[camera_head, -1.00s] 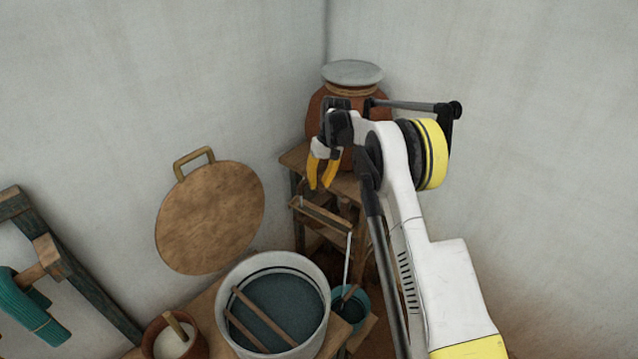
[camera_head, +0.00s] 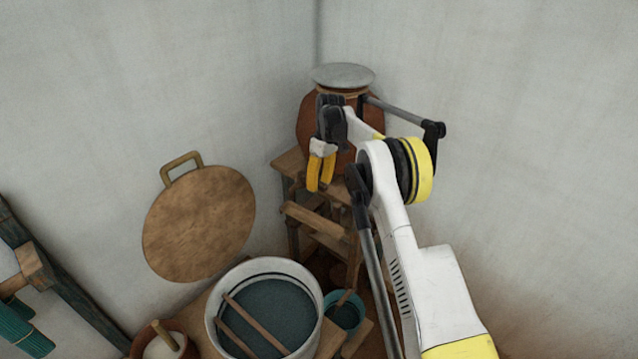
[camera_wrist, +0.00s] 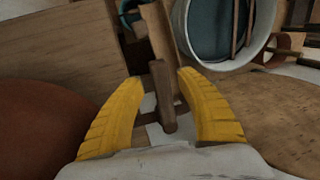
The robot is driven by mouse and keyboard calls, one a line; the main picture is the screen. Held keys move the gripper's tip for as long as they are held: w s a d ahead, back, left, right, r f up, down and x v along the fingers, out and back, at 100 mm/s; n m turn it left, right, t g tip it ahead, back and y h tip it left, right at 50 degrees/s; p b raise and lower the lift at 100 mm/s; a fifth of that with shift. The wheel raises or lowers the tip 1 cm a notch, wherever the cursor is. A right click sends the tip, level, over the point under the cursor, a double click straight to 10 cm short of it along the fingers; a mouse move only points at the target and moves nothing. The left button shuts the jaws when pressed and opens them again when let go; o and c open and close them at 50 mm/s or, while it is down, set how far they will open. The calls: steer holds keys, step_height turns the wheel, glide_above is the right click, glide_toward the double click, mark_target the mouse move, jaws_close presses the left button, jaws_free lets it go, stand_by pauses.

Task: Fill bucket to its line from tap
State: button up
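The teal bucket (camera_head: 343,312) stands low beside the large vat, with dark liquid inside and a stick-like piece across its rim; I cannot make out its line. A clay pot (camera_head: 309,120) with a pale lid sits on a wooden stand above. A wooden spout-like bar (camera_head: 318,217) slopes from the stand toward the bucket, with no stream showing below it. My gripper (camera_head: 320,188) is in front of the pot, fingers pointing down. In the wrist view its yellow fingers (camera_wrist: 157,80) are apart around a wooden peg (camera_wrist: 163,95), possibly the tap handle, with gaps visible on both sides.
A large white vat (camera_head: 212,322) of dark blue liquid with two sticks across it stands left of the bucket. A round wooden lid (camera_head: 198,224) leans on the wall. A small brown pot (camera_head: 190,345) and a loom frame (camera_head: 75,295) are at lower left. Walls close the corner behind.

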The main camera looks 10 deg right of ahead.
step_height(320, 180, up, 12)
steer(key=w+d, duration=0.1)
steer(key=shift+w+d, duration=0.2)
steer(key=shift+d, duration=0.2)
stand_by(0.4)
